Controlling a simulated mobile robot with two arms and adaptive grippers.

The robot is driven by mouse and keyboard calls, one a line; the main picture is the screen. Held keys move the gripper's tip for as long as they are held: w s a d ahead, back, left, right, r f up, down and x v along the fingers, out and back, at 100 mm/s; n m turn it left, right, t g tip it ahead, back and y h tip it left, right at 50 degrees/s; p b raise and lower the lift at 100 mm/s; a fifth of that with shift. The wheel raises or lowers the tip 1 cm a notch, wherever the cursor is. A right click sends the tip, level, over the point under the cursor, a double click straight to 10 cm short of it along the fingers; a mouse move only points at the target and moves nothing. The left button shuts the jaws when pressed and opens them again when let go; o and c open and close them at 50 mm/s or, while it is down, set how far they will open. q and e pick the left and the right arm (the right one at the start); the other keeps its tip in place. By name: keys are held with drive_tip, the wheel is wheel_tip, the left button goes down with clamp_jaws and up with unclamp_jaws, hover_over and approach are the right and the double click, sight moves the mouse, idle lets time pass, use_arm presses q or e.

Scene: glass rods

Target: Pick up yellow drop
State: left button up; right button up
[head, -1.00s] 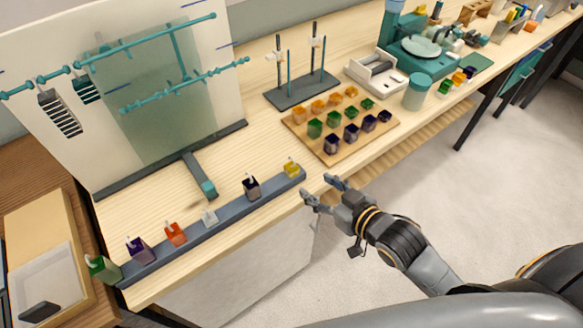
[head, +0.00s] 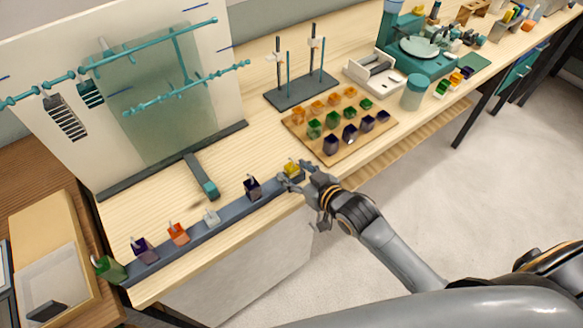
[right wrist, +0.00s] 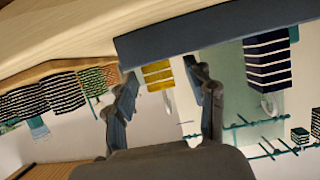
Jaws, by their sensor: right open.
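The yellow drop (head: 292,168) is a small yellow block at the right end of a dark grey rail (head: 226,213) along the table's front. In the right wrist view the yellow drop (right wrist: 158,76) hangs between my open fingers, with a pale hook-like piece below it. My right gripper (head: 288,180) is open at the rail's right end, close to the yellow drop. Its fingers (right wrist: 160,95) stand on either side of the drop with gaps visible. In the head view the fingers partly cover the drop's lower side. My left gripper is not in view.
A dark purple drop (head: 252,187) is the nearest neighbour on the rail. White (head: 211,217), orange (head: 178,234), purple (head: 144,250) and green (head: 110,269) drops follow leftward. A wooden board (head: 350,150) with several coloured blocks lies behind my right gripper.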

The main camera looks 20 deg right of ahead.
sight(294, 165)
clamp_jaws()
drive_tip(key=shift+r, duration=0.1)
drive_tip(key=shift+r, duration=0.6)
drive_tip(key=shift+r+b, duration=0.5)
drive_tip(key=shift+r, duration=0.35)
drive_tip(key=w+a+r+p+v, duration=0.1)
drive_tip(key=r+p+v, duration=0.2)
drive_tip(key=v, duration=1.3)
drive_tip(key=shift+s+r, duration=0.2)
drive_tip(key=shift+r, duration=0.25)
